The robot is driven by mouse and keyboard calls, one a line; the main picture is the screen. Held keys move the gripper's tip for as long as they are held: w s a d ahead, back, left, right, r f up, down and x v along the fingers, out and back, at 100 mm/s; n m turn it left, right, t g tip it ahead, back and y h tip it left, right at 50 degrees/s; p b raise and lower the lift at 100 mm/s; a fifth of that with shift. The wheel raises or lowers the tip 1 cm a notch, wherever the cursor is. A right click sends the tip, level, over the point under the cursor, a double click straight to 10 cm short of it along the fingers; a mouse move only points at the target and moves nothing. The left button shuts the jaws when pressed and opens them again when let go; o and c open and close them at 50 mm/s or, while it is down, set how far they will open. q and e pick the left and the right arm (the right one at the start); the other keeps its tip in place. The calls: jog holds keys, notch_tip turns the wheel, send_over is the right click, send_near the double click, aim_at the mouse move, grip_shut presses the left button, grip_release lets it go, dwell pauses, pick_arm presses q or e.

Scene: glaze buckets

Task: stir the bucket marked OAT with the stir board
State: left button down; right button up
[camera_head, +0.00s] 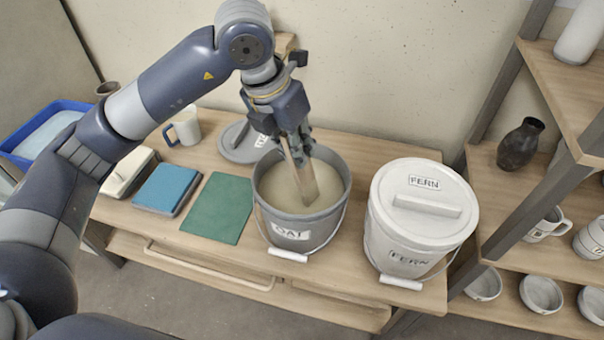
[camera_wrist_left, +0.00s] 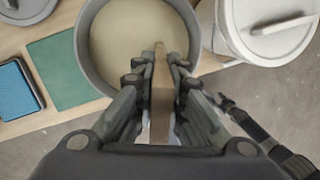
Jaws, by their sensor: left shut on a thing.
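The grey bucket marked OAT (camera_head: 290,232) stands open on the wooden table and holds pale beige glaze (camera_head: 333,186). It also shows in the left wrist view (camera_wrist_left: 85,50). My left gripper (camera_head: 296,143) is above the bucket and shut on the wooden stir board (camera_head: 303,180). The board is tilted slightly, and its lower end is in the glaze inside the rim. The board also shows between the fingers in the left wrist view (camera_wrist_left: 161,95). The grey lid (camera_head: 240,146) lies on the table behind the bucket, partly hidden.
A white bucket marked FERN (camera_head: 415,225) stands lidded to the right. A green mat (camera_head: 218,208), a blue pad (camera_head: 166,188), a pale box (camera_head: 130,172) and a mug (camera_head: 185,127) are on the left. Shelves with pottery (camera_head: 545,90) stand at the right.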

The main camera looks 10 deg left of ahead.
pick_arm(q)
jog(key=a+r+p, duration=0.3)
jog(key=r+p, duration=0.1)
jog(key=r, duration=0.4)
jog(key=a+r+p, duration=0.3)
jog(key=r+p, duration=0.2)
jog(key=r, duration=0.2)
jog(key=shift+w+r, duration=0.3)
jog(key=shift+r, duration=0.1)
pick_arm(e)
notch_tip(320, 180, up, 9)
pick_arm(q)
jog(key=shift+a, duration=0.1)
pick_arm(e)
jog(key=shift+d+f, duration=0.1)
pick_arm(q)
jog(key=shift+r, duration=0.1)
dwell(0.6)
